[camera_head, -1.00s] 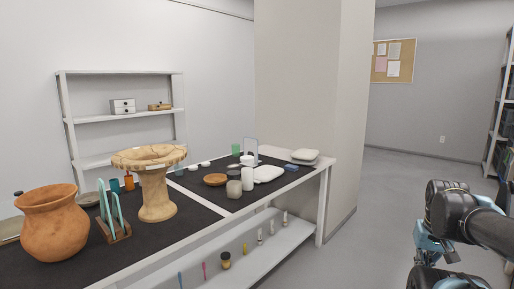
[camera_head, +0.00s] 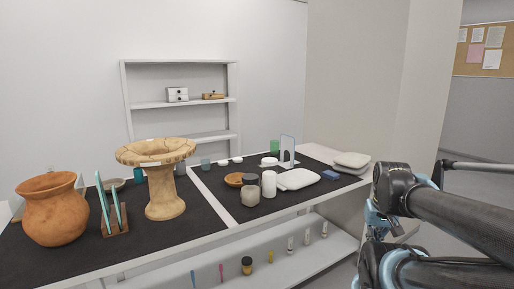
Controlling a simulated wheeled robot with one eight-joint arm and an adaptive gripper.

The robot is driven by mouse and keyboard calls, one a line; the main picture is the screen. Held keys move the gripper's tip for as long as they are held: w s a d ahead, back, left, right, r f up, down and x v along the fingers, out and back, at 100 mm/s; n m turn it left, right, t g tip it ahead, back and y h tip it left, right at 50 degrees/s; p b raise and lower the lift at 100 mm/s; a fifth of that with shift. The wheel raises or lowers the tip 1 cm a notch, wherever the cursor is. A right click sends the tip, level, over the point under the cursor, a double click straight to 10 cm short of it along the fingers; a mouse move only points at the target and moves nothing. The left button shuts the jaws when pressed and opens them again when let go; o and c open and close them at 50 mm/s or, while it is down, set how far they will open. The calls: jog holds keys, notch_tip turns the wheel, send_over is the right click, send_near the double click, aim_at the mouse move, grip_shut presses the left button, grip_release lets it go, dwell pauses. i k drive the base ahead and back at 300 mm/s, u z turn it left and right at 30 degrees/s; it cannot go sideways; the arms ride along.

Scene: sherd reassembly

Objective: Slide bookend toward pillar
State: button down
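The bookend (camera_head: 287,151) appears to be the thin upright pale plate with a blue-tinted edge, standing on the dark mat of the table, toward the right end. The pillar (camera_head: 350,75) is the broad pale column rising behind the table's right end. The bookend stands in front of it, apart from it in the picture. My arm (camera_head: 440,215) reaches in from the right edge, off the table's right end and well apart from the bookend. I cannot make out my gripper's fingers in this view.
A white pad (camera_head: 298,180), a white cylinder (camera_head: 269,184), a grey jar (camera_head: 250,192) and a brown bowl (camera_head: 235,180) crowd around the bookend. A blue block (camera_head: 331,175) and stacked pale pads (camera_head: 351,161) lie to its right. A tall stone stand (camera_head: 165,195) is left.

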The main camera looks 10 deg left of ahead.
aim_at(288, 142)
jog(key=u, duration=0.3)
jog(key=i, duration=0.55)
jog(key=u, duration=0.4)
